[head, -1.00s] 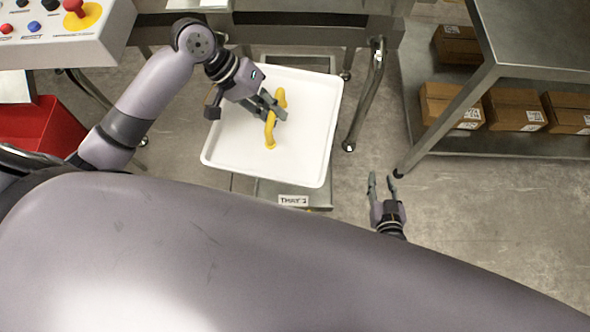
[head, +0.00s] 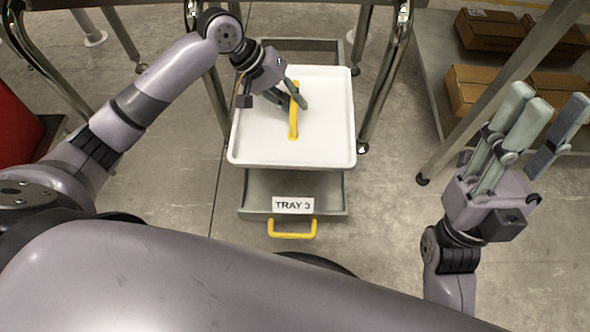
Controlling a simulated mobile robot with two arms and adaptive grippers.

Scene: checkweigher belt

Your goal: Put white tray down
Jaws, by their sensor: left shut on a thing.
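The white tray (head: 260,148) is in the middle of the head view and looks roughly level. A yellow handle (head: 294,118) rises from its middle. My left gripper (head: 297,97) is shut on this handle from the upper left. The tray is over a grey metal drawer (head: 250,195) with a "TRAY 3" label (head: 293,205) and a yellow pull (head: 292,234). I cannot tell whether the tray touches the drawer. My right gripper (head: 545,120) is open and empty at the right, apart from the tray.
Metal legs (head: 384,90) stand on both sides of the drawer. At the right is a shelf (head: 428,85) with several brown boxes (head: 487,34). A red bin (head: 18,125) shows at the left edge. Floor between drawer and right gripper is clear.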

